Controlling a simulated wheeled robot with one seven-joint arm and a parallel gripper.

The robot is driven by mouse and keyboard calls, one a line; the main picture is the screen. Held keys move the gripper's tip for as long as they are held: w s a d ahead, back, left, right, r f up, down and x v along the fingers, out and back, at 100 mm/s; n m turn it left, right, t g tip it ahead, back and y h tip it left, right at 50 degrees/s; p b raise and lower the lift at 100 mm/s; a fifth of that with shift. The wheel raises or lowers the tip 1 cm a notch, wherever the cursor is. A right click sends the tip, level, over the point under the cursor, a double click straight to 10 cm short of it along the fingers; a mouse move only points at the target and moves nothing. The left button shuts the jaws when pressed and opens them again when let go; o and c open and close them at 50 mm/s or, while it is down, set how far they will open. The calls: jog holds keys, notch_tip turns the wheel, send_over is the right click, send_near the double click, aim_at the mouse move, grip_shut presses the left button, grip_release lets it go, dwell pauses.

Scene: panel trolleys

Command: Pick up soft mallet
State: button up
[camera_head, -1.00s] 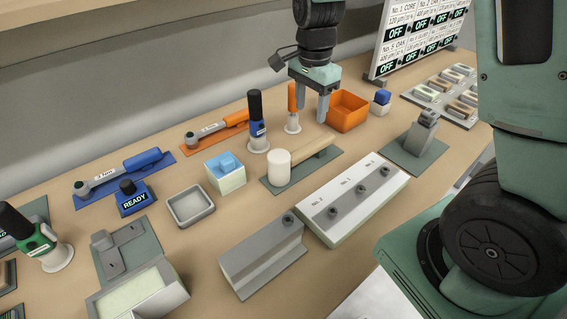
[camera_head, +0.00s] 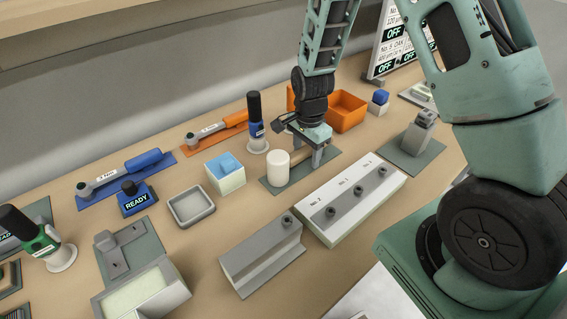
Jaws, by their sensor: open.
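The soft mallet has a white cylindrical head (camera_head: 277,169) and a light wooden handle (camera_head: 302,160). It lies on a dark green mat (camera_head: 273,185) in the middle of the bench. My gripper (camera_head: 312,160) is open and low over the handle, with its fingers about the handle's middle. One finger shows on the near side; the other is partly hidden. I cannot tell whether the fingers touch the handle. The handle's far end is partly hidden behind my gripper.
A white block with several knobs (camera_head: 325,222) stands close in front of the mat. An orange bin (camera_head: 347,108) is behind my gripper. A grey tray (camera_head: 191,206) lies to the left.

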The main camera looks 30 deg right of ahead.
jog(key=shift+f, duration=0.15)
grip_shut()
dwell(1.4)
